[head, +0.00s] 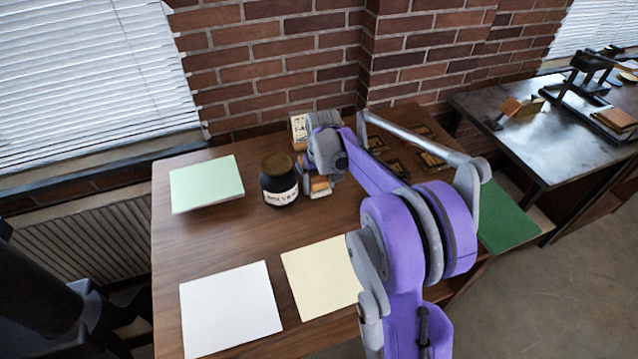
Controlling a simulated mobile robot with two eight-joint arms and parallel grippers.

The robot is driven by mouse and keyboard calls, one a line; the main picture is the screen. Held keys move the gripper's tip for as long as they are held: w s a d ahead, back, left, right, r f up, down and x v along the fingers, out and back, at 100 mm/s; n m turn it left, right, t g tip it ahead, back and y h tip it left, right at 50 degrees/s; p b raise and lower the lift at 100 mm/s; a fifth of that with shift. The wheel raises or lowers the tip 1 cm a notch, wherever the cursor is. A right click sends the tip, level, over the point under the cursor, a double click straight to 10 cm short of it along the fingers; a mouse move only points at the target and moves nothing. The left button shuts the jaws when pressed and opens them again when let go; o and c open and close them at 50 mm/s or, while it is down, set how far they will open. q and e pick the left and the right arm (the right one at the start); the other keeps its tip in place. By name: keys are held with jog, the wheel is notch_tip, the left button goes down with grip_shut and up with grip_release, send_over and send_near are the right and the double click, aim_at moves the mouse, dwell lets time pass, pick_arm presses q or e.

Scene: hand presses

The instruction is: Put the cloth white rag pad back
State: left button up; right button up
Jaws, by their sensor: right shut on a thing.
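My right gripper (318,186) is over the back middle of the wooden table, just right of a dark jar (279,180). It is shut on a small tan and whitish thing (320,183), which looks like the white rag pad. The fingers and wrist hide much of it, and I cannot tell whether it touches the table. My left gripper is out of view.
The wooden table (215,243) holds a pale green stack (206,184), a white sheet (230,308), a cream sheet (321,276) and a small lettered box (299,130). Dark framed blocks (432,160) lie behind my right arm. A green sheet (507,218) lies at right.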

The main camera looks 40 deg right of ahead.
aim_at(321, 191)
jog(key=o, duration=1.2)
jog(key=shift+f, duration=0.1)
jog(key=shift+c, duration=0.2)
notch_tip(321, 191, up, 12)
jog(key=s, duration=0.1)
jog(key=shift+s+a+p, duration=0.2)
jog(key=shift+p, duration=0.25)
